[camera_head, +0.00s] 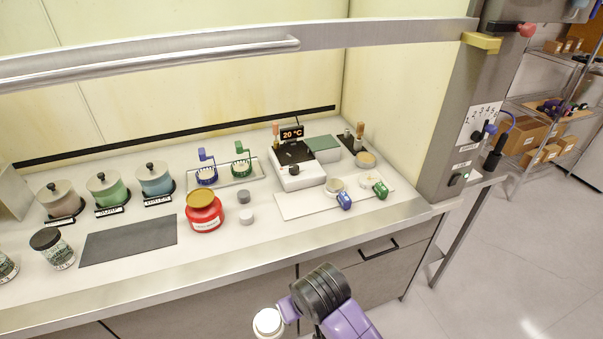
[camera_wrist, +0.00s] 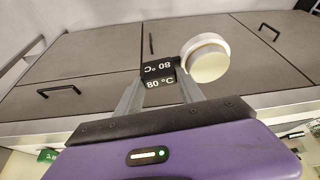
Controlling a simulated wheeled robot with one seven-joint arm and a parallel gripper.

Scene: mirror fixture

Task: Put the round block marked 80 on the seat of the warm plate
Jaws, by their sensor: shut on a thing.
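The round block marked 80 (camera_wrist: 208,60) is a pale disc with a black handle reading "80 °C" (camera_wrist: 158,75). My gripper (camera_wrist: 160,82) is shut on that black handle, and the disc sticks out to its right in the wrist view. In the head view, the disc (camera_head: 268,322) shows at the bottom, in front of the bench and clear of it. The fingers hardly show there. The warm plate (camera_head: 302,180) is a white box at the back right of the bench with a display reading 20 °C. Its dark top (camera_head: 293,153) carries the seat, whose detail is too small to tell.
A raised sash (camera_head: 260,41) crosses above the bench.

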